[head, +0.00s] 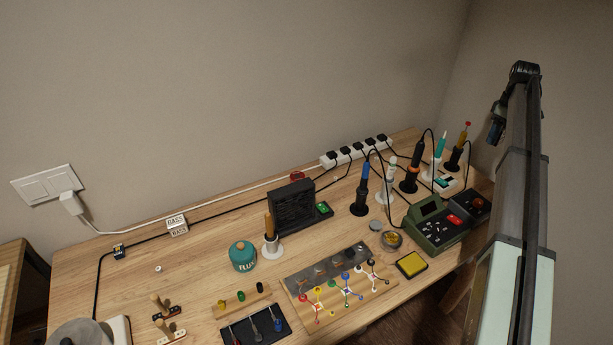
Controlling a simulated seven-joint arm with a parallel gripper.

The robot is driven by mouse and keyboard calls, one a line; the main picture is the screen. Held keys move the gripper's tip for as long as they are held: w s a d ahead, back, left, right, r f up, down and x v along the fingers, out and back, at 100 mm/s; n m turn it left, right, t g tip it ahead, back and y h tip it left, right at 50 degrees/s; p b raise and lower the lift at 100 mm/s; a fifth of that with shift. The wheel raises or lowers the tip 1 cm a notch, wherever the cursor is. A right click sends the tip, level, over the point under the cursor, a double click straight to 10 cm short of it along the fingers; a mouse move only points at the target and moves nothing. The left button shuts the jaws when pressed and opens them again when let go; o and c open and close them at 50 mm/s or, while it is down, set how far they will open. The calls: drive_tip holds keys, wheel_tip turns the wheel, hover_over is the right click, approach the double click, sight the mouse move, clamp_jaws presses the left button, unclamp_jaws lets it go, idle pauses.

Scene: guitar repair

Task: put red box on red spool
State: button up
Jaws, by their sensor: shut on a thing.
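A small red round thing (297,176), which may be the red spool, lies at the back of the bench by the wall. The black fan box in front hides part of it. I cannot make out a red box anywhere. My gripper (495,132) hangs at the upper right, high above the right end of the bench, at the end of my arm. It is small and dark in this view. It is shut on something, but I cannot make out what. It is well to the right of the red round thing and apart from it.
A black fan box (293,207) stands in front of the red thing, beside a white power strip (355,152). Several upright soldering irons and a green station (436,223) crowd the right. A teal tin (242,256) stands left of centre. The back left is mostly clear.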

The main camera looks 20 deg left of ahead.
wheel_tip(320, 180, up, 5)
drive_tip(key=shift+w+r, duration=0.1)
drive_tip(key=shift+r, duration=0.05)
drive_tip(key=shift+a+r, duration=0.2)
drive_tip(key=shift+a, duration=0.4)
drive_tip(key=a+n, duration=0.3)
drive_tip(key=a, duration=1.9)
drive_tip(key=n, duration=0.5)
hover_over(297, 176)
wheel_tip(297, 176, down, 10)
drive_tip(key=shift+f, duration=5.6)
drive_tip(key=shift+f, duration=0.15)
